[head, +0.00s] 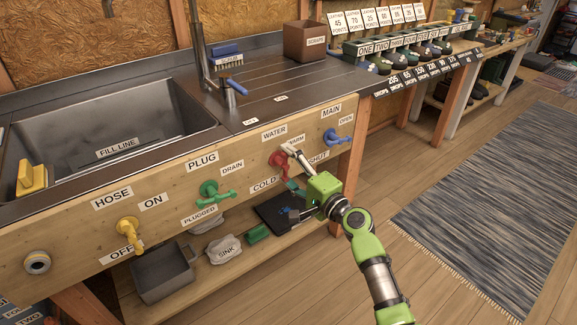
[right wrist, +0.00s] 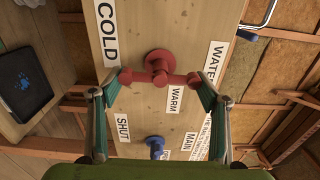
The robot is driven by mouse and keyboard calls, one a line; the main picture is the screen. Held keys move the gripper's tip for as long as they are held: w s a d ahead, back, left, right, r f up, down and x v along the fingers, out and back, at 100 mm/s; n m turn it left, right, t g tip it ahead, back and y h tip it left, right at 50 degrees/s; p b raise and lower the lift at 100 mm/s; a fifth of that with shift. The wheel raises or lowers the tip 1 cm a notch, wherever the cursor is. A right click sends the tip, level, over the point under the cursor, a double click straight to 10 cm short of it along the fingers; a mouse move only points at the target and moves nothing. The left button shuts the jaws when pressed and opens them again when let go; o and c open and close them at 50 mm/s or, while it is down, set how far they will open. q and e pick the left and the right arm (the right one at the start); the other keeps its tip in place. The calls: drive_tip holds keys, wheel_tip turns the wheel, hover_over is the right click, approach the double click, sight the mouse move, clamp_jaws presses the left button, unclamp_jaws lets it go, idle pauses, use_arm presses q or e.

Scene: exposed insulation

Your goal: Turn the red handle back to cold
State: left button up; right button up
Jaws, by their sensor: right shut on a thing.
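The red handle (head: 277,159) is on the wooden front panel, between the WATER and WARM labels above and the COLD label (head: 264,184) below left. In the right wrist view the red handle (right wrist: 158,74) is a crossbar on a round red base. My right gripper (head: 291,168) is shut on it. In the right wrist view, the gripper's fingers (right wrist: 160,88) press the two ends of the bar, one finger at each end. My left gripper is not in view.
A blue MAIN handle (head: 337,138) is to the right on the same panel. Green PLUG (head: 214,194) and yellow HOSE (head: 129,234) handles are to the left. A sink (head: 105,115) is above. A low shelf below holds a dark tablet-like thing (right wrist: 21,85). Open floor lies right.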

drive_tip(key=shift+f, duration=0.1)
drive_tip(key=o, duration=1.1)
drive_tip(key=v, duration=1.2)
